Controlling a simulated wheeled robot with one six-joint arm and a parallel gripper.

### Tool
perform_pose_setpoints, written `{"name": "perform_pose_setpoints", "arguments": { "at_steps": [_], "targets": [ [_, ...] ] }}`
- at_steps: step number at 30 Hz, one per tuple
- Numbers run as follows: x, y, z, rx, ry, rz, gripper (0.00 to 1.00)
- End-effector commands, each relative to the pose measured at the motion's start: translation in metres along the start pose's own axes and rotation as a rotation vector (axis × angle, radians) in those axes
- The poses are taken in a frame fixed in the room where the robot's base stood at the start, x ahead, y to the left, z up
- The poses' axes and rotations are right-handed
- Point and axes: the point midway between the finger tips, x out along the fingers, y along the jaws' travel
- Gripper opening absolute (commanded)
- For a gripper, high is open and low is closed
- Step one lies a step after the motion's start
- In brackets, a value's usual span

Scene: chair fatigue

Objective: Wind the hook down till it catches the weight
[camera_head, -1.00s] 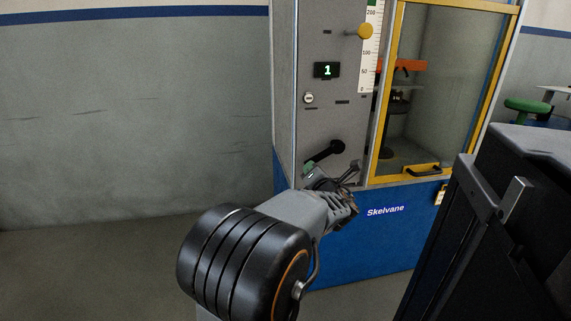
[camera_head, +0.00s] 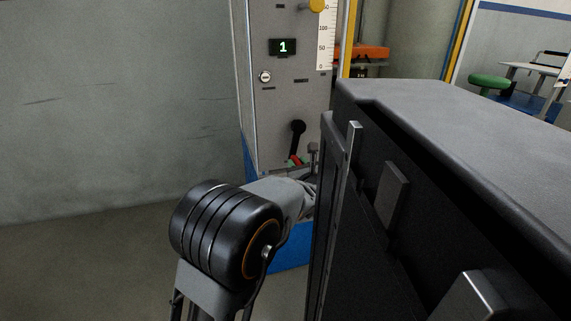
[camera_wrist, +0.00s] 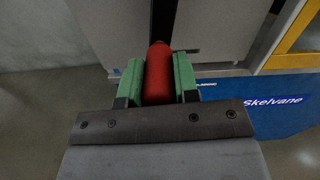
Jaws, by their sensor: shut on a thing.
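A black crank arm (camera_head: 297,131) is on the grey front panel of the test cabinet and points almost straight down. My gripper (camera_head: 299,161) is at its lower end. In the wrist view my gripper (camera_wrist: 158,80) has its green-padded fingers shut on the crank's red handle (camera_wrist: 158,72); a bit of red also shows in the head view (camera_head: 293,160). An orange-red thing (camera_head: 362,53) shows behind the cabinet's window, partly covered. I cannot make out the hook, or tell which part is the weight.
My own dark body covers much of the right. The floor left of the cabinet is clear.

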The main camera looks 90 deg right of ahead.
Motion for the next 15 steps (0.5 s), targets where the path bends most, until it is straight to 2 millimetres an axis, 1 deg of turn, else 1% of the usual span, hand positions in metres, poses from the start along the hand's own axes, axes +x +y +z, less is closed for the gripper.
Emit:
{"name": "perform_pose_setpoints", "arguments": {
  "at_steps": [1, 6, 15],
  "targets": [
    [-0.001, -0.005, -0.002, -0.025, 0.004, -0.008, 0.0],
    [0.0, -0.013, -0.003, -0.109, 0.002, -0.007, 0.0],
    [0.0, -0.02, -0.002, -0.181, 0.001, -0.007, 0.0]
  ]
}}
